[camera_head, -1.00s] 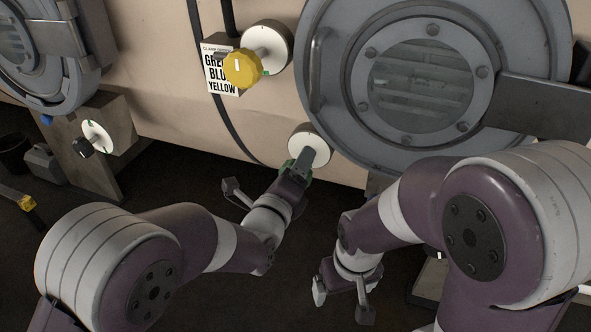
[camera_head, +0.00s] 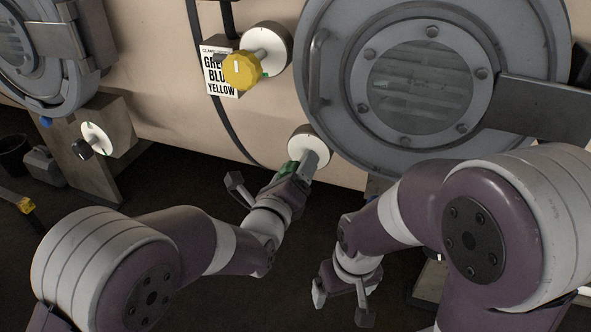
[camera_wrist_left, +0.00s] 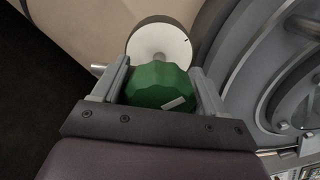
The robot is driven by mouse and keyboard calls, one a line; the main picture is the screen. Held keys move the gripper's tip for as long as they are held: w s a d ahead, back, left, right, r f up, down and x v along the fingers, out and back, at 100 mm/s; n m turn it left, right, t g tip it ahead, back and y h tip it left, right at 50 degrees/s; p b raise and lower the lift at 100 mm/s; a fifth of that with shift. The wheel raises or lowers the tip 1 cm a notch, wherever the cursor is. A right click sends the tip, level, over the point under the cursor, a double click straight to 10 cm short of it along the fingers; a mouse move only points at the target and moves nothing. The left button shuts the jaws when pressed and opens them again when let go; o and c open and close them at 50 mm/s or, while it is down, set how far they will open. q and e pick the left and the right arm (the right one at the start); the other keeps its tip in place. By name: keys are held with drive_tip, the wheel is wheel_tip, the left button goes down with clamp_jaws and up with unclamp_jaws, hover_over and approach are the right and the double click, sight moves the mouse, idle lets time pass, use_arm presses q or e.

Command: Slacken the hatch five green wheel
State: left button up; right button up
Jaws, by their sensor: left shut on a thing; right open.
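The green wheel (camera_wrist_left: 158,84) sits between the two fingers of my left gripper (camera_wrist_left: 160,88) in the left wrist view. The fingers are shut on it from both sides. A white mark shows on its face, and a white round dial (camera_wrist_left: 160,42) with a dark tick stands behind it. My right gripper (camera_head: 340,300) is open and empty, low in the middle and apart from the wheel.
A yellow wheel (camera_head: 241,70) stands out from another white dial (camera_head: 265,47) at upper left, beside a label (camera_head: 220,72) reading green, blue, yellow. A small black knob (camera_head: 83,149) on a dial is at far left. Dark floor lies below.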

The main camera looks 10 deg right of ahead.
use_arm(q)
drive_tip(key=o, duration=1)
drive_tip(key=shift+c, duration=0.2)
drive_tip(key=v, duration=1.2)
drive_tip(key=shift+s+a, duration=0.15)
drive_tip(key=shift+s, duration=0.05)
